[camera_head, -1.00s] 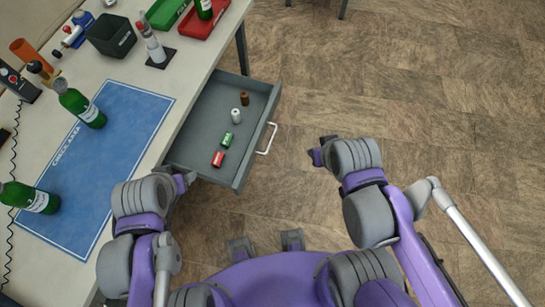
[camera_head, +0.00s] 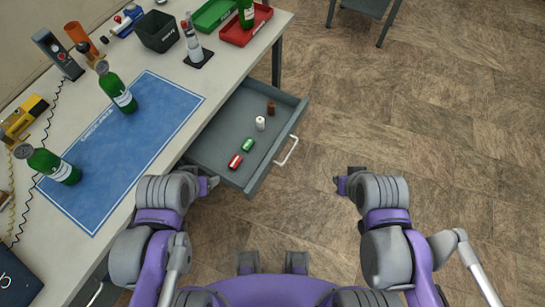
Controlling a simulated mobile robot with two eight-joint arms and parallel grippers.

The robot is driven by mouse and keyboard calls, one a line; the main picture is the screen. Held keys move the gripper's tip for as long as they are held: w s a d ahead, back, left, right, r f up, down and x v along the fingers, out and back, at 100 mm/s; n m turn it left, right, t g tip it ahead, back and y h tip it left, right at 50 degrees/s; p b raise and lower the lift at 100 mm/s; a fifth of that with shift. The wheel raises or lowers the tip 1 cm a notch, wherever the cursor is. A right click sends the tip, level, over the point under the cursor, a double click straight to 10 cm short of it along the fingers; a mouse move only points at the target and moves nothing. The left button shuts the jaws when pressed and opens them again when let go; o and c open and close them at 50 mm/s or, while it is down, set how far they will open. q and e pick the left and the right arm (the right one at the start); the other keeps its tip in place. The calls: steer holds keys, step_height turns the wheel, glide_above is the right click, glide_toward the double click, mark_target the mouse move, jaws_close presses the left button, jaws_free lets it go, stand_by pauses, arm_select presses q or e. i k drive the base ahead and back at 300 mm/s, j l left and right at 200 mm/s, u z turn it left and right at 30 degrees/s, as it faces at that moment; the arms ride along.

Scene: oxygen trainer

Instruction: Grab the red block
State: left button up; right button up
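The red block (camera_head: 235,161) is a small red cylinder-like piece with a pale mark. It lies at the near end of a row in the open grey drawer (camera_head: 267,163). My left gripper (camera_head: 210,185) is close to the drawer's near left corner, just below the red block in the picture, and does not hold it. My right gripper (camera_head: 340,185) is over the floor to the right of the drawer, apart from everything. Both grippers are small and partly hidden by their wrists, so I cannot tell how far their fingers are open.
A green piece (camera_head: 247,145), a white piece (camera_head: 260,123) and a brown piece (camera_head: 271,107) share the drawer. Its handle (camera_head: 287,151) sticks out to the right. Green bottles (camera_head: 117,91) and a blue mat (camera_head: 120,150) are on the table (camera_head: 215,78). The floor at right is clear.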

mark_target(236, 160)
steer(key=i+l, duration=0.5)
steer(key=i+l+u, duration=0.1)
steer(key=i+l, duration=0.35)
steer(key=l, duration=0.25)
steer(key=i+l+u, duration=0.1)
steer(key=u, duration=2.9)
steer(key=k+l, duration=0.05)
